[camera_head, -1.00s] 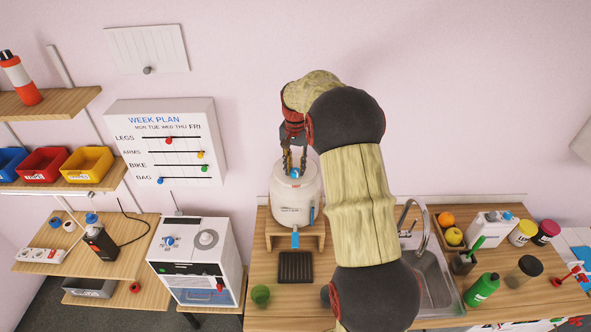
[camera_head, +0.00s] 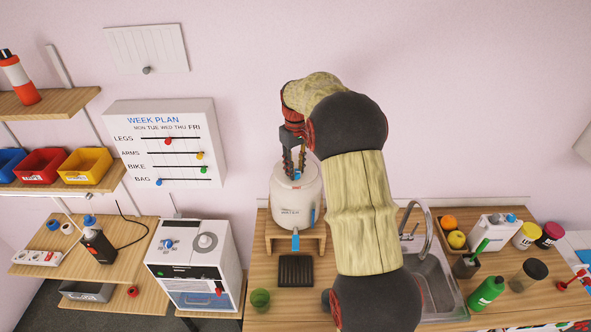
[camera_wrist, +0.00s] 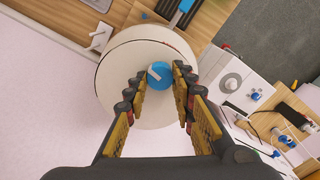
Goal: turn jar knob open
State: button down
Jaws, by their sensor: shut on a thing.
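The jar (camera_head: 297,200) is a white drum on a wooden stand, with a blue tap (camera_head: 295,241) low on its front. In the wrist view its round pale top (camera_wrist: 120,75) carries a blue knob (camera_wrist: 161,82) with a white pointer mark. My gripper (camera_head: 294,172) points down over the jar's top. In the wrist view its two yellow-and-black fingers (camera_wrist: 160,88) stand on either side of the knob and are shut on it. In the head view the fingers mostly hide the knob.
A sink (camera_head: 436,285) with a curved faucet (camera_head: 415,213) lies to the right, behind my arm. A dark drip tray (camera_head: 296,270) and a green cup (camera_head: 260,298) are in front of the jar. A white machine (camera_head: 195,265) stands to the left.

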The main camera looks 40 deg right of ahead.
jog(key=shift+r+n, duration=0.1)
jog(key=shift+n, duration=1)
jog(key=c, duration=1.5)
grip_release()
notch_tip(320, 180, up, 12)
jog(key=shift+f, duration=0.1)
